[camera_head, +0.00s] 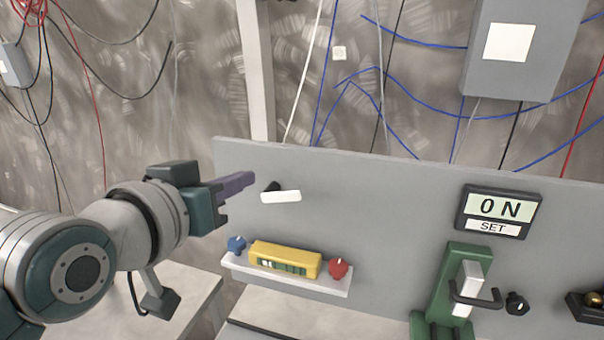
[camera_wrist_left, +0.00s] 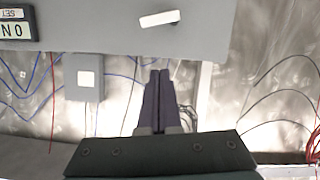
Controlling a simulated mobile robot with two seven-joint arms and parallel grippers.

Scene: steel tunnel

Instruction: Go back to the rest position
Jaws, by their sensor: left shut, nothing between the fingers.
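My left gripper (camera_head: 236,186) comes in from the left in the head view, in front of the upper left part of the grey panel (camera_head: 370,190). Its two dark purple fingers are together with nothing between them; they also show closed in the left wrist view (camera_wrist_left: 158,100). A white lever handle with a black pivot (camera_head: 281,196) is on the panel just right of the fingertips, apart from them as far as I can tell. The handle also shows in the left wrist view (camera_wrist_left: 159,19). My right gripper is not in view.
A small shelf (camera_head: 290,280) holds a yellow device (camera_head: 285,259) between a blue knob (camera_head: 236,244) and a red knob (camera_head: 338,267). Cables hang on the wall behind.

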